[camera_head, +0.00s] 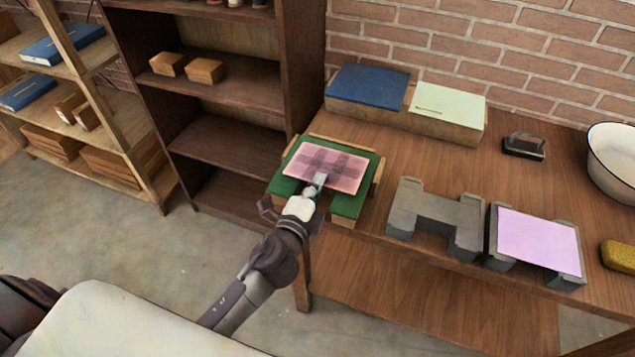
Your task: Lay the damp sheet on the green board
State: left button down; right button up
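A pink sheet with a darker checked patch (345,173) lies flat over the middle of the green board (348,207). The board has a notch in its near side and sits on a wooden stand at the left end of the table. My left gripper (319,180) reaches in from the near side over this notch. Its fingertips look closed on the sheet's near edge. I cannot tell whether the sheet rests fully on the board or is held slightly above it. My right gripper is not in view.
To the right stand a bare grey notched stand (437,213) and a grey stand carrying a lilac sheet (538,238). Behind are a blue pad (368,85) and a pale green pad (447,103). A dark-handled block (524,146), white basin (612,165) and yellow sponge (619,256) are at right.

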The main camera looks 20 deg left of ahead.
pick_arm(q)
jog(key=shift+s+f, duration=0.25)
jog(key=shift+f, duration=0.6)
dwell(2.8)
jog(key=c, duration=1.3)
grip_release()
jog(key=shift+w, duration=0.1)
jog(key=shift+o, duration=0.3)
jog(key=shift+w+r, duration=0.15)
jog(key=shift+o, duration=1.2)
jog(key=shift+r, duration=0.1)
jog(key=s+b, duration=0.1)
jog(key=s, duration=0.5)
jog(key=shift+s+a, duration=0.15)
jog(key=shift+s, duration=0.1)
